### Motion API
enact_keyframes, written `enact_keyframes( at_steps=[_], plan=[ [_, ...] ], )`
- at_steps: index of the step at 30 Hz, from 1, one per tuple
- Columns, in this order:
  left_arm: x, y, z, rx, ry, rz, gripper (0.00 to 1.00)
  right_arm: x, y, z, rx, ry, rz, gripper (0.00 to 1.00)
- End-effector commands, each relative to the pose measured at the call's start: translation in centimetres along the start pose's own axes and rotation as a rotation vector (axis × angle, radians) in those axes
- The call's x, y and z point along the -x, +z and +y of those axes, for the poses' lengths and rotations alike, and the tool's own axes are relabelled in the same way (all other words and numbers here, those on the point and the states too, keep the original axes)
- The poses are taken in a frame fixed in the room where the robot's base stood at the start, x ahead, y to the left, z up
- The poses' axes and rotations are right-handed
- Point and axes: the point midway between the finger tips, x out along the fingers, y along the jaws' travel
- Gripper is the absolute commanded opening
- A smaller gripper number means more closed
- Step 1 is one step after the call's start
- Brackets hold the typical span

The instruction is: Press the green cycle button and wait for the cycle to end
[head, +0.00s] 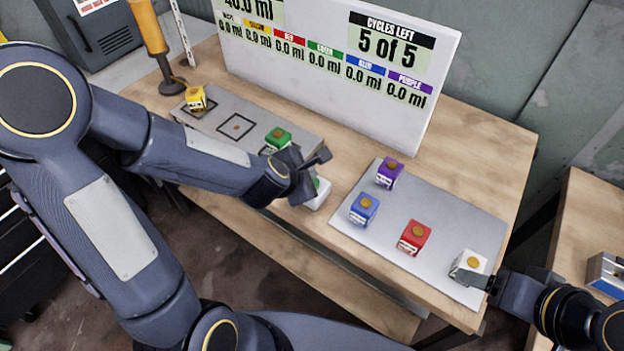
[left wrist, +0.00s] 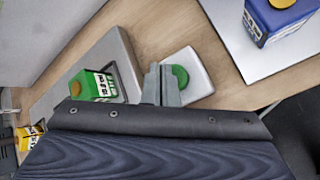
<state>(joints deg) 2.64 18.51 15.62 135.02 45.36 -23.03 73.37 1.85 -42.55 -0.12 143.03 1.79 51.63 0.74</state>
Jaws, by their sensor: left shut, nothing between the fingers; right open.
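The green cycle button (left wrist: 180,76) sits on a white square base in the left wrist view. In the head view its white base (head: 319,196) is partly hidden by my left gripper (head: 306,182). My left gripper is shut and empty, with its fingertips (left wrist: 162,82) just beside the green cap in the left wrist view. I cannot tell whether they touch it. My right gripper (head: 474,280) is open at the white block (head: 468,265) on the right plate. The display board (head: 340,70) reads "CYCLES LEFT 5 of 5", with 0.0 ml under each colour.
The left plate (head: 215,120) holds a yellow block (head: 196,98) and a green block (head: 278,139). The right plate (head: 440,205) holds purple (head: 390,172), blue (head: 364,209) and red (head: 414,237) blocks besides the white one. An orange pole (head: 150,30) stands at the back left.

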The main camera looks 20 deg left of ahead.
Motion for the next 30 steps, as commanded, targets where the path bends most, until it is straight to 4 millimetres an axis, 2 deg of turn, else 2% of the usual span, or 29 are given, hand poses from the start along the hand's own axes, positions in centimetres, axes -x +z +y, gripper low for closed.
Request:
enact_keyframes(
  at_steps=[10, 30],
  plan=[
    [-0.6, -0.5, -0.5, 0.001, 0.000, 0.000, 0.00, -0.9, 0.5, 0.4, 0.000, 0.000, 0.000, 0.67],
    [-0.8, -0.6, -0.6, 0.000, 0.000, 0.000, 0.00, -1.1, 0.6, 0.5, 0.000, 0.000, 0.000, 0.67]
  ],
)
